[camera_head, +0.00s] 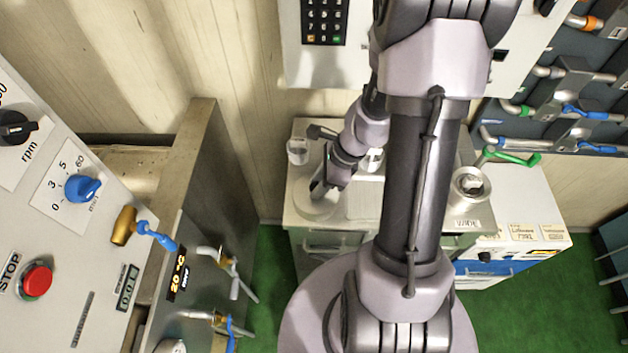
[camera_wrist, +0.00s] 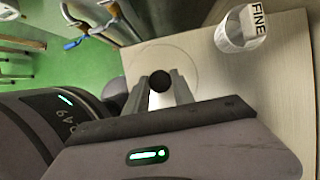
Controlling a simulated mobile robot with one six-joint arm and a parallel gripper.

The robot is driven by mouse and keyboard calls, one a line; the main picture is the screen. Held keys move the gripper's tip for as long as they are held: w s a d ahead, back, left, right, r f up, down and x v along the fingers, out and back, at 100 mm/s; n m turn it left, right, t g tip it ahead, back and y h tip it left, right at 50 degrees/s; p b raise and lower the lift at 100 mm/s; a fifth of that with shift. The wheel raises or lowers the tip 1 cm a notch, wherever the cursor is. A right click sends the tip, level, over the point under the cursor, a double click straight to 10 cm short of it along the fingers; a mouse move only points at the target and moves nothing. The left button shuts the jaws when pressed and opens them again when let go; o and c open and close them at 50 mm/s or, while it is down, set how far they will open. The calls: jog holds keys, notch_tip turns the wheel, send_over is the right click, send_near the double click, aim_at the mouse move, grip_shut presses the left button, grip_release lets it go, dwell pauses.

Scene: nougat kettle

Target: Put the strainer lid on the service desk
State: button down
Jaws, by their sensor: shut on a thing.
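The strainer lid (camera_head: 313,209) shows as a pale round disc at the left front of the service desk's top. In the wrist view its rim is a faint circle, and its dark round knob (camera_wrist: 160,81) sits between my fingers. My gripper (camera_head: 318,190) is shut on this knob from above; it also shows in the wrist view (camera_wrist: 160,92). The lid lies flat at the desktop (camera_wrist: 270,95), and I cannot tell whether it touches it. My gripper and wrist hide part of the lid.
A clear cup labelled FINE (camera_wrist: 239,32) stands on the desk near the lid; it also shows in the head view (camera_head: 298,151). A metal pot (camera_head: 467,186) stands further right. The machine panel (camera_head: 75,235) is at the left, with valve handles (camera_head: 228,266) projecting towards the green floor.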

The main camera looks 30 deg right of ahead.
jog(key=shift+s+r+p, duration=0.1)
jog(key=shift+s+p, duration=0.05)
jog(key=shift+p, duration=0.15)
jog(key=c, duration=1.1)
grip_release()
jog(key=shift+o, duration=0.2)
